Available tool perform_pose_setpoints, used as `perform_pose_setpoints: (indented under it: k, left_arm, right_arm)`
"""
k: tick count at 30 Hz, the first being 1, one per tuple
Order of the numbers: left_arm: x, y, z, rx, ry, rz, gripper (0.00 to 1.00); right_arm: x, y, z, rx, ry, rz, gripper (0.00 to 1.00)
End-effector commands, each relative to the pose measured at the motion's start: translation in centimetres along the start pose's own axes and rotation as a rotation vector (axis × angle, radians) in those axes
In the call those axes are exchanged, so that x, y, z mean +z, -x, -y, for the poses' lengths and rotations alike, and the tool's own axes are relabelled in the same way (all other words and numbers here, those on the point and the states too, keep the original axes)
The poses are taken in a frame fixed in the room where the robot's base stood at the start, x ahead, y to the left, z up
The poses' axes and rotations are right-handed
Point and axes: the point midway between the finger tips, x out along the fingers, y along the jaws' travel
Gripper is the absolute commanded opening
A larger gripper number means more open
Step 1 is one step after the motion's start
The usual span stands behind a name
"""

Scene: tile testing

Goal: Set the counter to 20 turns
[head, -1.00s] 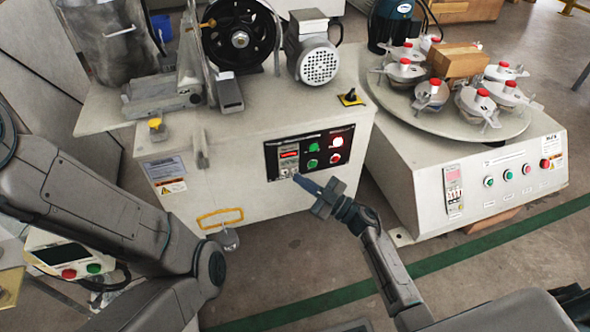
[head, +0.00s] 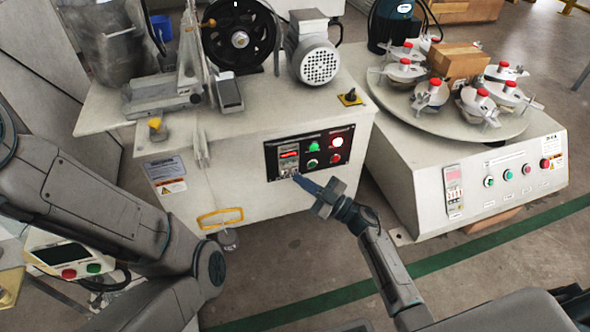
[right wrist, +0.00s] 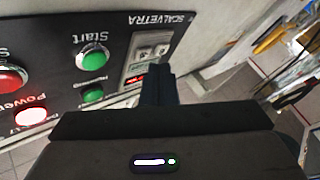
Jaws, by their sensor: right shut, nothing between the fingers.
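The counter (head: 289,154) is a small unit with a red lit display at the left of the black control panel (head: 325,166) on the machine's front. Small light keys lie below the display. In the right wrist view the counter (right wrist: 150,52) shows upside down, its digits too small to read. My right gripper (head: 298,178) is shut and empty, its tips at the counter's lower edge. In the right wrist view the fingers (right wrist: 158,72) partly cover the counter; contact cannot be told. My left arm comes in from the left, but its gripper does not show.
Green buttons, a red button and a lit lamp (head: 337,141) sit right of the counter. A yellow handle (head: 220,217) is low on the machine. A second machine with a round table of jars (head: 455,112) stands to the right.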

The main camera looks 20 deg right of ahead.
Motion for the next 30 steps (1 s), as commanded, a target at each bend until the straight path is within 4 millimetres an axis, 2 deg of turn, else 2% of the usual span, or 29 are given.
perform_pose_setpoints:
  k: [30]
  left_arm:
    - [0.31,-0.42,-0.13,0.0,0.0,0.0,0.31]
  right_arm:
    - [0.57,-0.9,-0.66,0.0,0.0,-0.001,0.0]
